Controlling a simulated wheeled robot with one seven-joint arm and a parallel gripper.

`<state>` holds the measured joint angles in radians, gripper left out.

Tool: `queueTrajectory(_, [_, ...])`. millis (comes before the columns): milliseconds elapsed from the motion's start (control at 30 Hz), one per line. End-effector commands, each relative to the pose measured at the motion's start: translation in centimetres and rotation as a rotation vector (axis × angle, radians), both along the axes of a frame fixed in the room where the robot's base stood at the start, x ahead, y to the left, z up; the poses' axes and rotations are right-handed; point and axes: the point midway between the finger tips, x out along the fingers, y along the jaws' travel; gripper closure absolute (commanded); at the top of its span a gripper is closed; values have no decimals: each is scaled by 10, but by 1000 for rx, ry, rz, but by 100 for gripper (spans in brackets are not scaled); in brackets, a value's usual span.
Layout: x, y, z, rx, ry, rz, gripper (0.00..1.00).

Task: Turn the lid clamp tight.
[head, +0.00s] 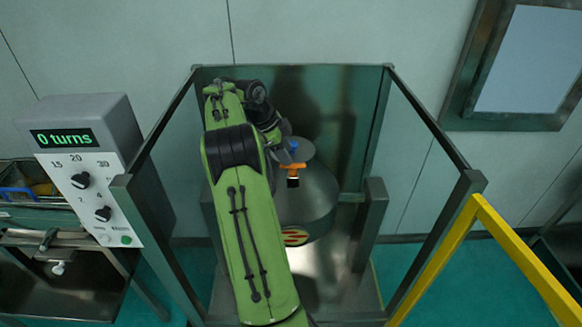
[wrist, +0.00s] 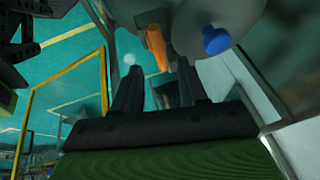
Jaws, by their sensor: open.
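The sieve drum (head: 318,205) stands inside a framed enclosure, with a grey lid partly hidden by my arm. An orange piece (head: 291,166), which looks like the lid clamp's handle, sits at the lid, with a small dark block below it. A blue knob (head: 293,145) is just behind it. In the wrist view the orange piece (wrist: 156,48) lies just beyond the fingertips, roughly in line with the gap, and the blue knob (wrist: 215,40) is to its right. My gripper (wrist: 158,68) is open and empty; I cannot tell whether it touches the orange piece.
A control box (head: 75,165) at left reads "0 turns". Dark posts and rails of the enclosure (head: 150,135) surround the drum. A yellow rail (head: 525,262) slants at right. A grey-topped panel (head: 530,60) hangs on the wall.

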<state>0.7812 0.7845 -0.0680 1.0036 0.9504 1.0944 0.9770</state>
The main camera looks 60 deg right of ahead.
Motion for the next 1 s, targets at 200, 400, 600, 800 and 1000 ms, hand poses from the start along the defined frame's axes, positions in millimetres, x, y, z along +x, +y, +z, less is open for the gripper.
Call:
queueTrajectory(200, [-11, -13, -37, 0, 0, 1, 58])
queueTrajectory(400, [-12, -16, -42, -1, -1, 2, 58])
queueTrajectory(600, [-12, -16, -42, -1, -1, 3, 67])
queueTrajectory(800, [-12, -16, -41, -2, -1, 3, 98])
queueTrajectory(1000, [-12, -16, -41, -4, -1, 8, 100])
